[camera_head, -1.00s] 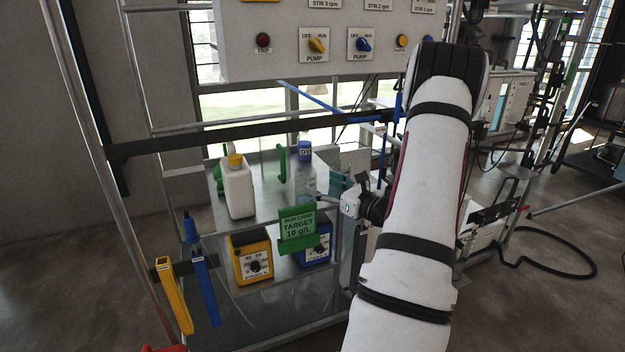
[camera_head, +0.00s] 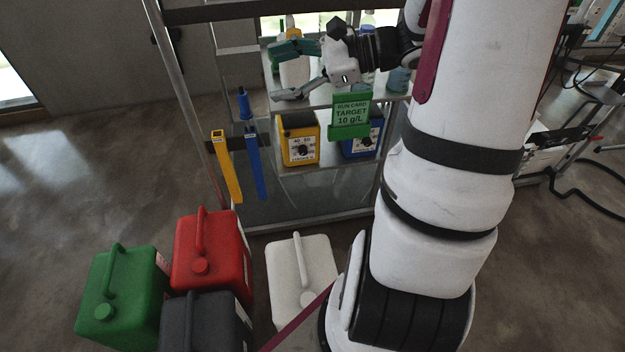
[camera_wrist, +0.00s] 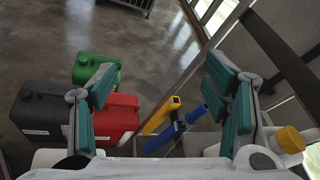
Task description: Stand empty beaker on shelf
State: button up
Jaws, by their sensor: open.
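I cannot make out an empty beaker in either view. The metal shelf (camera_head: 318,98) of the frame stands at top centre in the head view. My gripper (camera_head: 274,76) is held above the shelf's left part, its teal fingers spread apart and pointing left. Nothing is held between them. In the wrist view my gripper (camera_wrist: 160,82) is also wide open, with floor and cans seen beyond it. A white bottle (camera_head: 296,72) stands behind the fingers, partly hidden. Its yellow cap shows at the wrist view's right edge (camera_wrist: 289,139). A small teal round thing (camera_head: 398,79) is beside my arm, unclear.
Yellow (camera_head: 226,167) and blue (camera_head: 255,160) holders hang left. Green (camera_head: 122,298), red (camera_head: 212,252), dark (camera_head: 206,322) and white (camera_head: 300,268) cans stand on the floor.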

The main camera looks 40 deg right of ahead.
jog(key=s+a+r+n+g+h, duration=0.1)
jog(key=s+a+n+g, duration=0.45)
jog(key=a, duration=0.35)
jog(key=s+a+r+n+g, duration=0.1)
jog(key=s+a+n+g, duration=0.4)
jog(key=a, duration=0.3)
jog(key=s+d+f+n+t+h, duration=0.1)
jog(key=s+n+h, duration=0.8)
jog(key=s+n, duration=0.3)
jog(key=shift+s+d, duration=0.3)
jog(key=shift+s, duration=0.55)
